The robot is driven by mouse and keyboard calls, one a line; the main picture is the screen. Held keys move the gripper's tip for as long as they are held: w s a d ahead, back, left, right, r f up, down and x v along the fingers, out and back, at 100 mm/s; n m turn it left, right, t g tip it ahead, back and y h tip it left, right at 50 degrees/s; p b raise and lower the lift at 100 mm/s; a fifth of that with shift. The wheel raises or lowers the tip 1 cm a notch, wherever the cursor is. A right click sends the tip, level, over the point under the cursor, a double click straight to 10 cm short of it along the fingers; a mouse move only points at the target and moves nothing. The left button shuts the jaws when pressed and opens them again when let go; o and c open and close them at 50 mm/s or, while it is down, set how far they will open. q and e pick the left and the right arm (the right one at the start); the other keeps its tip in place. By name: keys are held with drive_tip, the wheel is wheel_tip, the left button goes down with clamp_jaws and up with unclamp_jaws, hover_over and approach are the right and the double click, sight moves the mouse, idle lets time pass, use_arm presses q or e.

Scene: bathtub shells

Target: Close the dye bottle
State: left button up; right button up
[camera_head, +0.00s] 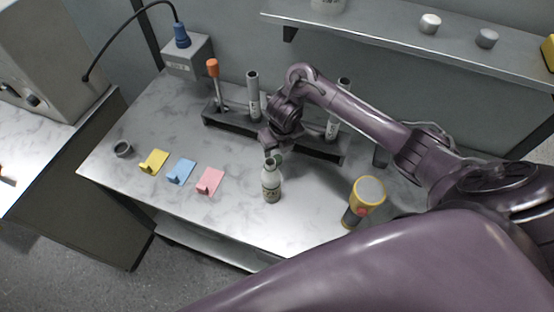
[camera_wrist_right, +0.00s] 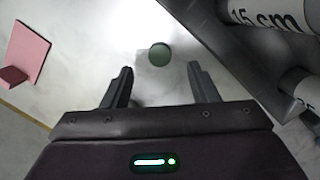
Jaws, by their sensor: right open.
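The dye bottle (camera_head: 271,184) is a pale bottle with a label and a dark top. It stands upright near the front middle of the marble-topped table (camera_head: 230,217). My right gripper (camera_head: 270,147) points down just above and behind it. In the right wrist view, a dark green round top (camera_wrist_right: 160,54) lies between and slightly beyond the two spread fingers of my right gripper (camera_wrist_right: 163,72), touching neither. I cannot tell whether this top is fully closed. My left gripper is not in view.
A rack (camera_head: 230,124) with tubes stands behind the bottle. Yellow (camera_head: 154,161), blue (camera_head: 181,171) and pink (camera_head: 210,181) pieces lie left of it. A shelf (camera_head: 400,38) holds small round items.

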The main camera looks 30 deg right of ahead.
sight(277, 158)
drive_tip(key=shift+f+b, duration=0.35)
drive_tip(key=shift+f, duration=0.05)
drive_tip(key=f, duration=0.3)
drive_tip(key=shift+w+f, duration=0.2)
drive_tip(key=shift+w, duration=0.1)
drive_tip(key=shift+f, duration=0.45)
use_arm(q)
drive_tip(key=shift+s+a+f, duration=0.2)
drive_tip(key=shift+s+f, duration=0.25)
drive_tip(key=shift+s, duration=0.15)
use_arm(e)
drive_tip(key=shift+c, duration=0.4)
drive_tip(key=c, duration=1)
